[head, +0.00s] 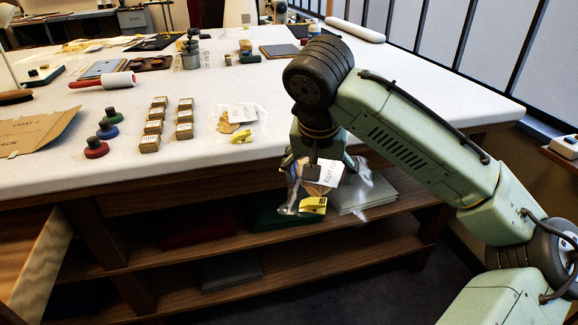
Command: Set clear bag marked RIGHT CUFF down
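The clear bag (289,207) hangs from my gripper (318,172), just in front of the table's near edge. Its white tag (327,174) shows the word RIGHT; the rest of the tag is hard to read. A yellow piece (313,205) shows low on the bag. My gripper points down with its fingers shut on the top of the bag. The fingertips are partly hidden by the tag and bag. The white table (350,105) lies behind and to the left of the bag.
Another clear bag (240,117) with a white tag and yellow piece lies near the table's front edge. Small labelled boxes (155,122) and coloured stampers (97,148) stand left of it. The tabletop right of that bag is clear. Shelves (240,255) sit below the tabletop.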

